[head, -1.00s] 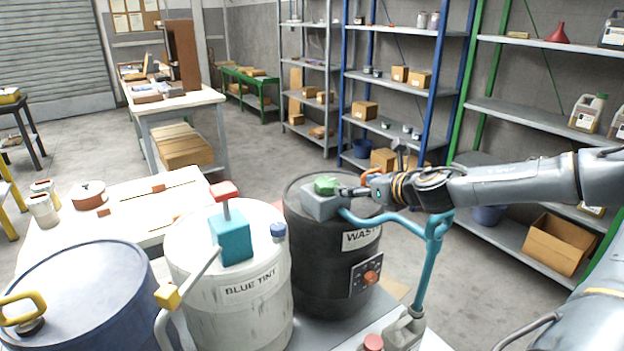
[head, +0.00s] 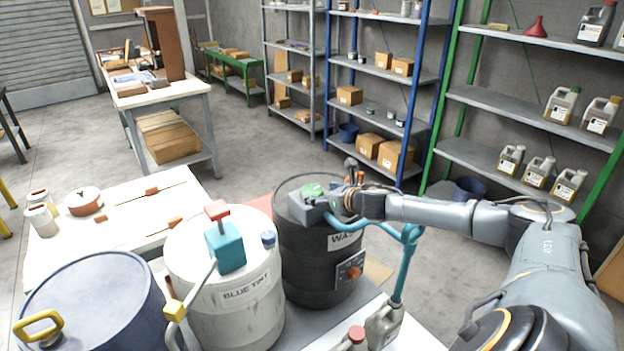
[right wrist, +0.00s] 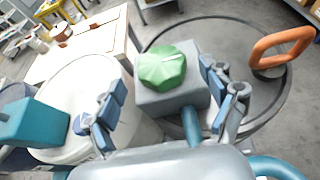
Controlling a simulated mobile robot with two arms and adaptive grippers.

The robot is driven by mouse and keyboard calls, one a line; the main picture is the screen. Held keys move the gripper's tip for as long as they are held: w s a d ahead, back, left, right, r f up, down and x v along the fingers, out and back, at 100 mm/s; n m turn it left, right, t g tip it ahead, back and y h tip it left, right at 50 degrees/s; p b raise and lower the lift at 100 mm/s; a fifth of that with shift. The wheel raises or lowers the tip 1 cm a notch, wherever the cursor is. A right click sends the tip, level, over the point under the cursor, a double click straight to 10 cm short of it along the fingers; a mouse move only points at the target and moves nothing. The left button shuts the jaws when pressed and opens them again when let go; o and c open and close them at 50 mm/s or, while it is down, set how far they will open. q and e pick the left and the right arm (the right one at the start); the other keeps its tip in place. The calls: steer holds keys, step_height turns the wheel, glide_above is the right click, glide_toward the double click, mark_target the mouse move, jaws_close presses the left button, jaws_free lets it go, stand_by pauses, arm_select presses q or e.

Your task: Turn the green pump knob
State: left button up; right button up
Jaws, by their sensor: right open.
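The green pump knob (head: 313,189) is a faceted knob on top of a grey pump block (head: 303,204), which sits on a black drum (head: 300,257) with a "WAS…" label. In the right wrist view the knob (right wrist: 162,68) shows a pale line on its top. My right gripper (head: 330,200) is beside the pump block, on its right. In the right wrist view my right gripper (right wrist: 163,80) is open, one finger at each side of the knob, with gaps showing; nothing is held. My left gripper is not in view.
A teal hose (head: 408,240) runs from the pump to a grey can (head: 384,326). An orange handle (right wrist: 282,47) rises from the drum lid. A white "BLUE TINT" drum (head: 238,300) with a teal pump (head: 226,247) stands left. A blue drum (head: 90,300) is farther left.

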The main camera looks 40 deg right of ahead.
mark_target(314, 191)
steer(key=shift+p+x, duration=0.5)
steer(key=shift+x, duration=1.95)
steer(key=c, duration=1.2)
steer(key=shift+o, duration=0.2)
steer(key=shift+m+h, duration=0.4)
steer(key=shift+h, duration=0.1)
